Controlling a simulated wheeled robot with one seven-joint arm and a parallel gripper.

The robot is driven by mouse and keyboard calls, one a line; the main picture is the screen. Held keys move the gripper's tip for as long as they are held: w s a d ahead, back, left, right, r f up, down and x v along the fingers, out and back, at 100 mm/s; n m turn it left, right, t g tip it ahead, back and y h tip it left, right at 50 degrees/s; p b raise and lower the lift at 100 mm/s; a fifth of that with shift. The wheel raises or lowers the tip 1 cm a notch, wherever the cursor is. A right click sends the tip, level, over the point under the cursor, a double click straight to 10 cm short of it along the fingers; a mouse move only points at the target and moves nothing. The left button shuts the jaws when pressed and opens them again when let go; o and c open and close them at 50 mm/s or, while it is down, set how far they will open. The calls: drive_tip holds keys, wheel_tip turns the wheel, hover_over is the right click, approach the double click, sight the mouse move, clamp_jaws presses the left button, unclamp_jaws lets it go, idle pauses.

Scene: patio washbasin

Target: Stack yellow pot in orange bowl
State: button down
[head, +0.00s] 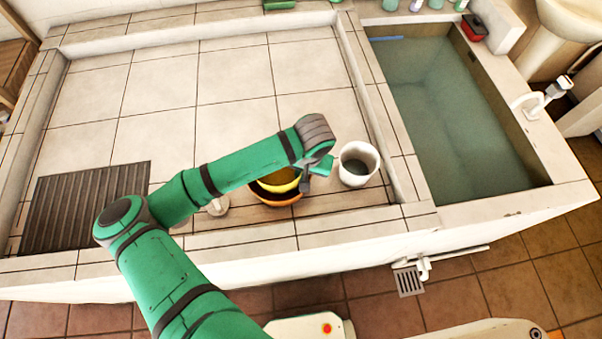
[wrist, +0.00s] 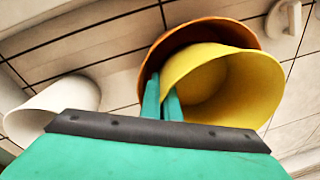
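The yellow pot (head: 277,187) is at the near edge of the tiled basin floor, partly hidden under my arm in the head view. The orange bowl (head: 277,201) shows around and below it. In the wrist view the yellow pot (wrist: 265,90) is tilted and overlaps the orange bowl (wrist: 205,33). I cannot tell whether the pot rests in the bowl or is held just above it. My gripper (wrist: 163,92) has its two green fingers close together at the pot's left rim, one on each side of the wall. It appears shut on the rim.
A white pot (head: 346,172) stands just right of my gripper, and a small white item (head: 218,206) lies left of the bowl. A dark slatted grate (head: 85,208) is at the left. A water-filled trough (head: 450,120) lies beyond the right ledge. The tiles behind are clear.

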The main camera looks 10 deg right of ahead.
drive_tip(key=shift+f, duration=0.55)
drive_tip(key=c, duration=2.3)
unclamp_jaws()
drive_tip(key=shift+w, duration=0.1)
wheel_tip(320, 180, up, 13)
drive_tip(key=s+d, duration=0.1)
drive_tip(key=shift+s, duration=0.4)
